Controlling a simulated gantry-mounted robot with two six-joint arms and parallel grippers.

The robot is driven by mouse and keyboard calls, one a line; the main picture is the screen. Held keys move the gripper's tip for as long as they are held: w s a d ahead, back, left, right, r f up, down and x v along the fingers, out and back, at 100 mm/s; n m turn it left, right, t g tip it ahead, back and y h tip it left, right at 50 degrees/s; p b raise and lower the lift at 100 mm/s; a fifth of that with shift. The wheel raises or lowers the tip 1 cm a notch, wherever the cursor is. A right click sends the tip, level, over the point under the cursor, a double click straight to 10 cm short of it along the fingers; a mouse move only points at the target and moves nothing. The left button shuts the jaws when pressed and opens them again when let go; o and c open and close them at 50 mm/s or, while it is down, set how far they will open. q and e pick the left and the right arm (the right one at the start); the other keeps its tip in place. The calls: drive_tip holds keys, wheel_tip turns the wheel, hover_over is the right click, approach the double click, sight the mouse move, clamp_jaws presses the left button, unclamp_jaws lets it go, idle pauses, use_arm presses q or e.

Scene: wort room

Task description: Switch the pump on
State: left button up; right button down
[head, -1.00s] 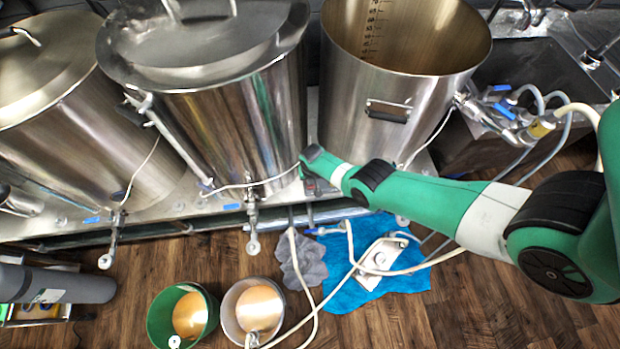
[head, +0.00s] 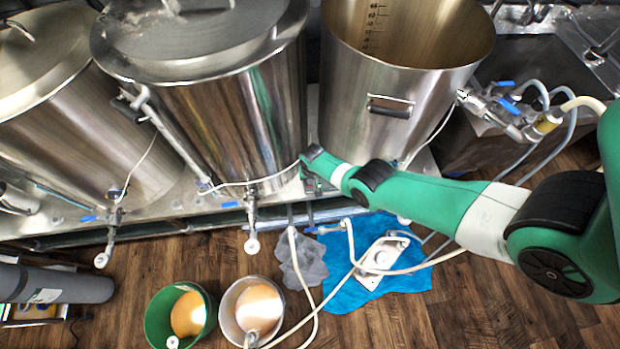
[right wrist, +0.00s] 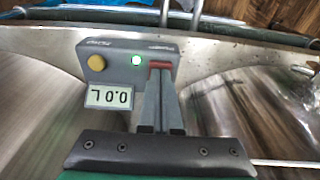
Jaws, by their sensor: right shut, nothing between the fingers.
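A grey control box (right wrist: 122,70) shows in the right wrist view, upside down. In the head view my right gripper (head: 312,180) is at the bench edge between two kettles, hiding most of the box. A silver-white device (head: 381,256), perhaps the pump, lies on a blue cloth (head: 415,282). My left gripper is out of view.
A lidded kettle (head: 220,110) and an open kettle (head: 385,130) stand close on either side of the gripper. Valves hang off the bench front. Hoses, a grey cloth (head: 303,265), a green bucket (head: 165,325) and a white bucket (head: 228,325) are on the floor.

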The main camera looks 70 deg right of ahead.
drive_tip(key=shift+r+p, duration=3.1)
drive_tip(key=shift+p, duration=0.1)
drive_tip(key=shift+f, duration=0.1)
